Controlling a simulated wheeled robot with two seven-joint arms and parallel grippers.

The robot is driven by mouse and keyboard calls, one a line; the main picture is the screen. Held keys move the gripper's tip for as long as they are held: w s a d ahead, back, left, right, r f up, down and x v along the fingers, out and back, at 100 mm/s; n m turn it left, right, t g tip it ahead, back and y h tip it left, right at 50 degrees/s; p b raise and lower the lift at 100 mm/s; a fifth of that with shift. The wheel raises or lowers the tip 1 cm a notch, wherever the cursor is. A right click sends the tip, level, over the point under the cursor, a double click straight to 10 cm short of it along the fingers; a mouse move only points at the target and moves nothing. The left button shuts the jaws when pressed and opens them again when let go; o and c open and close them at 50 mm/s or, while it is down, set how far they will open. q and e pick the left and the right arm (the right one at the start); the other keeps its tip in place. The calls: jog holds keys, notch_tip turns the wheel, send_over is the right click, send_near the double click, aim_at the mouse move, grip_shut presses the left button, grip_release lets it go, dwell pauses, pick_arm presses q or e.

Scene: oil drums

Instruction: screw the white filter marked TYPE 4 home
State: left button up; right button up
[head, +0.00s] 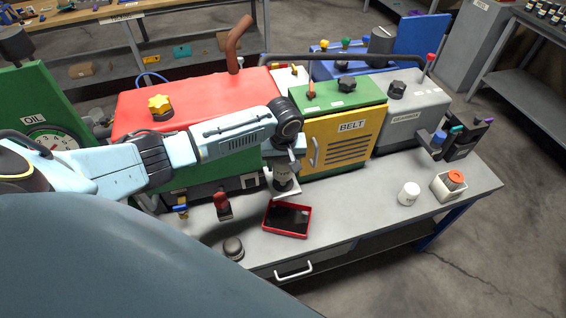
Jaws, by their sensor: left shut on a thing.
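My right gripper is not in view.
A red tray with a dark inside (287,235) lies on the grey bench (355,215). A dark round cap (233,247) and a red-and-black item (222,205) are left of it. A white box (447,192) holds an orange-topped item at the right. The bench between is clear.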

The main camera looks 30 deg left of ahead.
pick_arm(q)
jog(key=shift+f, duration=0.15)
dwell(0.3)
jog(key=shift+f, duration=0.7)
jog(key=shift+d+f, duration=0.1)
jog(key=shift+f, duration=0.1)
jog(key=shift+f, duration=0.5)
jog(key=shift+f, duration=0.45)
dwell(0.6)
jog(key=shift+m+p, duration=0.5)
jog(key=shift+m, duration=0.2)
jog(key=m, duration=0.2)
jog(key=shift+m+p, duration=0.3)
jog(key=shift+m+h, duration=0.3)
jog(key=shift+m, duration=0.9)
